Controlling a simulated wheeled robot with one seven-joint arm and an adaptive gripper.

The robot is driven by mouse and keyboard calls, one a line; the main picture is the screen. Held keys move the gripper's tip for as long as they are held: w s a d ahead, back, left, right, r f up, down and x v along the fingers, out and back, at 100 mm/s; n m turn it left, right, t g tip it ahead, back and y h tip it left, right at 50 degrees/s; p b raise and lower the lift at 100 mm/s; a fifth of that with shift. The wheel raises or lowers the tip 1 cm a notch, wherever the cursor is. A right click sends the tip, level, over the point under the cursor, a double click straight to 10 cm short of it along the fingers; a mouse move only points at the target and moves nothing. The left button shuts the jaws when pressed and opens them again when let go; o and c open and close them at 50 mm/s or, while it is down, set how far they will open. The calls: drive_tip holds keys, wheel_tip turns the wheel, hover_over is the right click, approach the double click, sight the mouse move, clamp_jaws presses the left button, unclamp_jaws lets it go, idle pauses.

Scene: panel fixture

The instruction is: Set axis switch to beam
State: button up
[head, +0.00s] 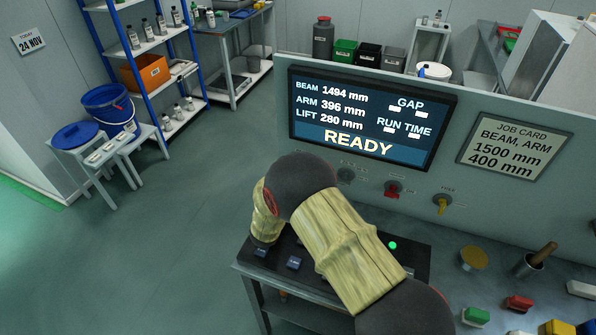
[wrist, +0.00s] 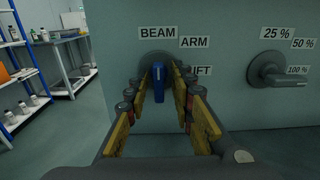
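The axis switch (wrist: 159,83) has a blue handle on a round grey base on the panel, seen in the wrist view. The labels BEAM (wrist: 157,33), ARM (wrist: 194,42) and LIFT, partly covered, sit around it. The handle hangs down in the picture; I cannot tell which label it is set to. My gripper (wrist: 158,97) is open, with one yellow-padded finger on each side of the handle. Gaps show between handle and fingers. In the head view my arm hides the switch and the gripper.
The screen (head: 369,117) reads BEAM 1494 mm, ARM 396 mm, LIFT 280 mm, READY. A job card (head: 514,146) reads 1500 mm, 400 mm. A grey percent knob (wrist: 270,70), a red switch (head: 392,189) and a yellow switch (head: 441,204) are to the right.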

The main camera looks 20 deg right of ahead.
drive_tip(key=shift+r, duration=0.1)
drive_tip(key=shift+s+a, duration=0.2)
drive_tip(key=shift+a, duration=0.05)
drive_tip(key=v, duration=1.1)
drive_tip(key=shift+s, duration=0.15)
drive_tip(key=s+d+r+m+g+h, duration=0.1)
drive_tip(key=s+d+r+m+g, duration=1.1)
drive_tip(key=s+d+m, duration=0.35)
drive_tip(key=s+r+m+g+y, duration=0.1)
drive_tip(key=s+r+m+y, duration=0.2)
drive_tip(key=s+m+y, duration=0.5)
drive_tip(key=s+a+r+m+t+y, duration=0.3)
drive_tip(key=s+a+r+m+t, duration=0.1)
drive_tip(key=s+a, duration=0.4)
wheel_tip(320, 180, up, 2)
drive_tip(key=shift+s+a+r+m+y, duration=0.2)
drive_tip(key=shift+s+a+m+y, duration=0.1)
drive_tip(key=shift+a+m, duration=0.45)
